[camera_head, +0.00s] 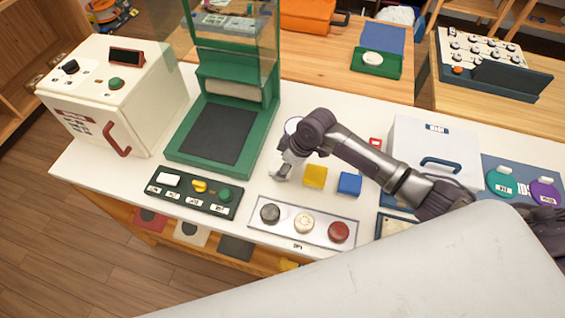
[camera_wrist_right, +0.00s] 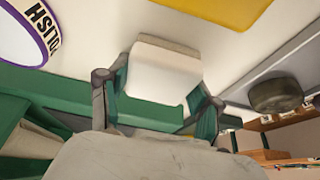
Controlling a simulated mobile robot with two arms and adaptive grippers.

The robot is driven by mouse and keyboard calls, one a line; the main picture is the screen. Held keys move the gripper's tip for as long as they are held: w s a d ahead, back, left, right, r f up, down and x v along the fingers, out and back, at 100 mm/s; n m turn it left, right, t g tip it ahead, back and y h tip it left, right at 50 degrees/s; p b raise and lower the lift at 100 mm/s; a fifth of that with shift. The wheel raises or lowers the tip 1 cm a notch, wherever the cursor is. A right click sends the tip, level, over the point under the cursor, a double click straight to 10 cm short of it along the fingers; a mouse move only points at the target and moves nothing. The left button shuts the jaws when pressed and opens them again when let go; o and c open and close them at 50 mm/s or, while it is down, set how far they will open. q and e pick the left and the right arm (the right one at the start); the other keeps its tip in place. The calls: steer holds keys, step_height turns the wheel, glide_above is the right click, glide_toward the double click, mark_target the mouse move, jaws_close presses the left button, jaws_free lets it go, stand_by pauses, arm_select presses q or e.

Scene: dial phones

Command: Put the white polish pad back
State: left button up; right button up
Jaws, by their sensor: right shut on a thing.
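My right gripper (camera_head: 281,170) is over the middle of the white table, left of a yellow block (camera_head: 315,176) and a blue block (camera_head: 349,184). It is shut on a white block, which I take as the white polish pad. In the right wrist view the pad (camera_wrist_right: 162,75) sits between the two fingers (camera_wrist_right: 157,100), its white face and a beige edge showing. In the head view the gripper mostly hides it. I cannot tell whether the pad touches the table. A white disc with a purple rim and lettering ending in "OLISH" (camera_wrist_right: 30,32) lies close by. My left gripper is not in view.
A green machine (camera_head: 220,135) stands left of the gripper. A dark green tray (camera_head: 155,193) with small coloured parts and a pale tray (camera_head: 256,205) with three round knobs lie in front. A white case (camera_head: 420,145) stands right, behind my arm. A cream box (camera_head: 120,100) stands far left.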

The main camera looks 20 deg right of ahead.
steer(key=o, duration=1.1)
steer(key=shift+f, duration=0.1)
steer(key=b+v, duration=0.1)
steer(key=v, duration=1.1)
